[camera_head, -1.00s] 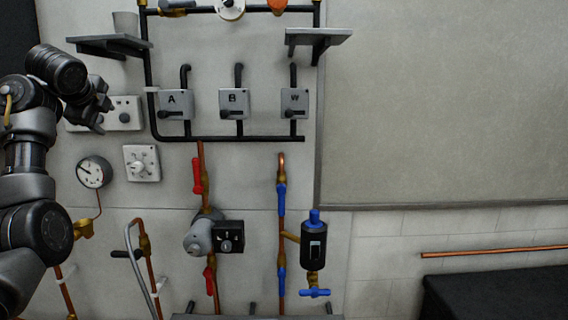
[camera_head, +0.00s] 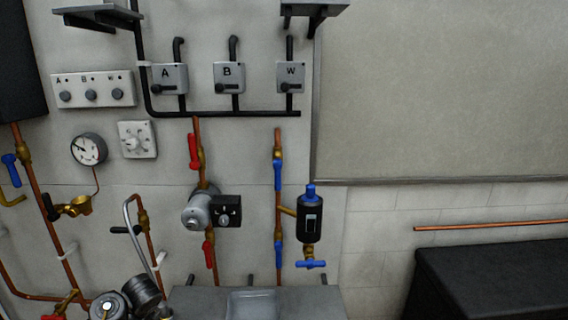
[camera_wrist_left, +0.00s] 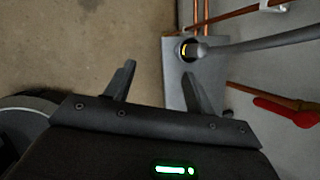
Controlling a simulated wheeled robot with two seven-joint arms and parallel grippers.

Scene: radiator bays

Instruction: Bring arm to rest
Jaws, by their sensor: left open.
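My left arm (camera_head: 130,299) shows at the bottom left of the head view, low in front of the wall; its gripper is below the picture's edge there. In the left wrist view my left gripper (camera_wrist_left: 160,78) is open and empty, its two dark fingers spread apart. Between and beyond the fingers are bare tan floor and a grey box-like surface (camera_wrist_left: 172,88). My right gripper is in neither view.
The wall carries a control panel (camera_head: 93,92), a pressure gauge (camera_head: 88,149), a pump (camera_head: 198,211) and a black filter (camera_head: 309,222). A grey tray (camera_head: 253,303) is at the bottom. In the wrist view a grey tube (camera_wrist_left: 260,42) and red handle (camera_wrist_left: 284,109) lie right of the fingers.

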